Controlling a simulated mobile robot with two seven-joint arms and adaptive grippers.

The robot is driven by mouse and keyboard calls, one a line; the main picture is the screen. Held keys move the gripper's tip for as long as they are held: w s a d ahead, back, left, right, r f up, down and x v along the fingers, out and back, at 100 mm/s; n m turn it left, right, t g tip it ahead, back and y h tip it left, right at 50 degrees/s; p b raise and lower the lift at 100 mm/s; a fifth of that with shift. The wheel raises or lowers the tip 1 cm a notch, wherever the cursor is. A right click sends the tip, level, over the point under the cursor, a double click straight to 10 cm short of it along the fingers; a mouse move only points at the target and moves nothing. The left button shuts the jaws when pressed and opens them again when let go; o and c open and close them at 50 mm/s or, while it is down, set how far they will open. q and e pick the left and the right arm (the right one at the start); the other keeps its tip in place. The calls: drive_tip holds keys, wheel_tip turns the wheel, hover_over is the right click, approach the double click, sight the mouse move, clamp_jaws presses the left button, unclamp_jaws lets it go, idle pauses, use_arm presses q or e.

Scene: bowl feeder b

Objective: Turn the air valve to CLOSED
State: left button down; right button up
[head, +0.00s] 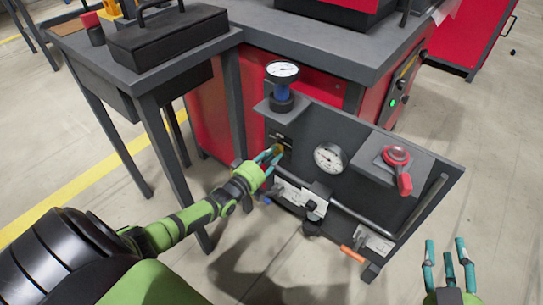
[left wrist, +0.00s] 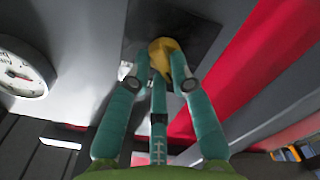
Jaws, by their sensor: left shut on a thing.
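A dark panel (head: 345,205) carries several fittings. My left gripper (head: 268,155) is at the panel's left part, below the blue-bodied gauge. In the left wrist view, its teal fingers (left wrist: 160,70) are shut around a yellow knob (left wrist: 160,52) on a black plate (left wrist: 190,35). The fingers hide much of the knob, and I cannot read its position or any label. A red lever (head: 402,170) is at the panel's right, and an orange handle (head: 352,254) is at its lower edge. I cannot tell which fitting is labelled as the air valve. My right gripper (head: 449,252) is open and empty, apart from the panel.
A round gauge (head: 330,157) is mid-panel; it also shows in the left wrist view (left wrist: 22,73). A blue-bodied gauge (head: 282,78) stands above my left gripper. A grey pipe (head: 350,213) crosses the lower panel. A black toolbox (head: 168,38) sits on the left table. Floor is clear in front.

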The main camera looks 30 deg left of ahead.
idle(0.3)
use_arm(q)
drive_tip(key=c, duration=1.1)
unclamp_jaws()
drive_tip(key=s+a, duration=0.1)
drive_tip(key=s, duration=1.1)
drive_tip(key=shift+d, duration=0.1)
